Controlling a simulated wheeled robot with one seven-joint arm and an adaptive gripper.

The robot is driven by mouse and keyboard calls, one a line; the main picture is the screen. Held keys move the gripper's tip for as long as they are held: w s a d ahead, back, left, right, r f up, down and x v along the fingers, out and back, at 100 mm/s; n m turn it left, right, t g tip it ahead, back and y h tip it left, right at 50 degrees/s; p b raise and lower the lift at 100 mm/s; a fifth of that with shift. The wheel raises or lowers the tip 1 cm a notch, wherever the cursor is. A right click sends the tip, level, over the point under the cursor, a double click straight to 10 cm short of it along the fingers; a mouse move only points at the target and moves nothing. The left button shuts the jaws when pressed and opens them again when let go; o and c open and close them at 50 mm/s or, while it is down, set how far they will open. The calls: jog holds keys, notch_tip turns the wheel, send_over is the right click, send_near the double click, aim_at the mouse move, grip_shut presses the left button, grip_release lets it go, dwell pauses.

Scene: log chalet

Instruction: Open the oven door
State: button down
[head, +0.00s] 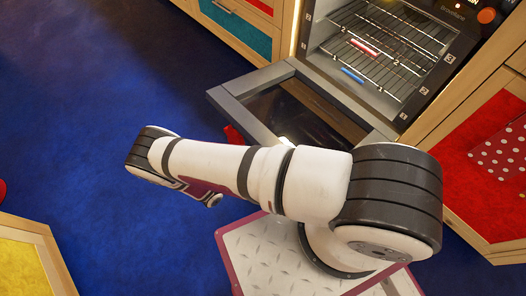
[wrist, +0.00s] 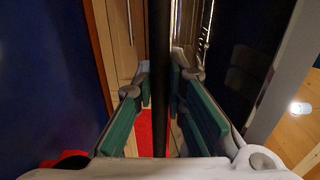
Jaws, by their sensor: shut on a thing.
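The oven (head: 385,45) stands at the upper right of the head view, its cavity and wire racks exposed. Its door (head: 235,98), a grey frame around dark glass, is swung down and outward, far from the cavity front. In the wrist view a dark bar, the door handle (wrist: 162,40), runs between the green finger pads of my gripper (wrist: 160,95). My gripper is shut on this handle. In the head view my arm hides the gripper, the handle and the near part of the door.
Wooden cabinets with a red panel (head: 480,190) stand right of the oven, and drawers with a teal panel (head: 235,33) stand left. A yellow-topped wooden piece (head: 25,260) is at lower left. Blue floor (head: 80,90) lies open on the left.

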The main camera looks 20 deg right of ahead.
jog(key=shift+r, duration=0.2)
jog(key=c, duration=1.6)
grip_release()
jog(key=v, duration=1.2)
